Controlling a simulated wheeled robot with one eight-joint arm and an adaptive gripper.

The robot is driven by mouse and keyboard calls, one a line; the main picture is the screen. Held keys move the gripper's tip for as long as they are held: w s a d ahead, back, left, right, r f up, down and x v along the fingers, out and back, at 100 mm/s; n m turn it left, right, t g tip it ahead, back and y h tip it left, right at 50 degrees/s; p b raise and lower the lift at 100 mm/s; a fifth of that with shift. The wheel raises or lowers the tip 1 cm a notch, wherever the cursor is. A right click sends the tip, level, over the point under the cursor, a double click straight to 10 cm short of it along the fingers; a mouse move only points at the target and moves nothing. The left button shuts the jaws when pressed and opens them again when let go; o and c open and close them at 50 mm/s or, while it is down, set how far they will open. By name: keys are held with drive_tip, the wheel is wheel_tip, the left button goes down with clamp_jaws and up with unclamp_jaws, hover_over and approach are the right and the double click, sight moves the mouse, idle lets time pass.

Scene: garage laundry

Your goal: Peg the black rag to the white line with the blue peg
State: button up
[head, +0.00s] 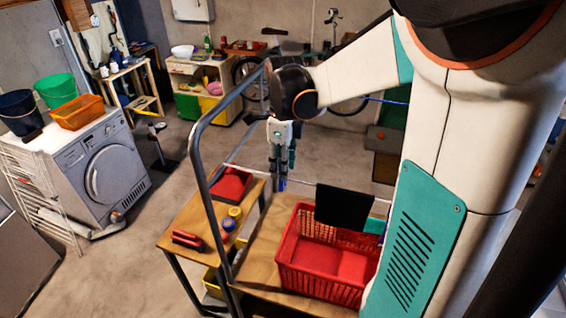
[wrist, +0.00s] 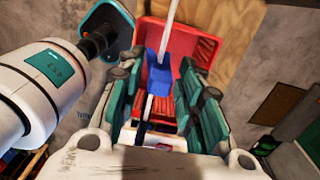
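The black rag (head: 343,206) hangs over the white line (head: 300,184), above a red basket. My gripper (head: 281,182) points down at the line, left of the rag and apart from it. The blue peg (head: 282,187) shows at its fingertips. In the wrist view the blue peg (wrist: 158,72) sits at the white line (wrist: 171,18), between the fingers of my gripper (wrist: 160,80). Gaps show between peg and fingers, so the gripper looks open around it. Whether the peg grips the line is unclear. The rag cannot be made out in the wrist view.
The red basket (head: 300,268) stands on a wooden table below the rag. A red tray (head: 230,185), yellow and blue jars (head: 229,224) and a red-handled item (head: 187,240) lie on the left table. A grey metal frame (head: 203,170) rises beside the tables. A washing machine stands far left.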

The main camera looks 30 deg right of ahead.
clamp_jaws()
drive_tip(key=shift+r, duration=0.1)
drive_tip(key=shift+r+p, duration=1.85)
drive_tip(key=shift+r, duration=0.85)
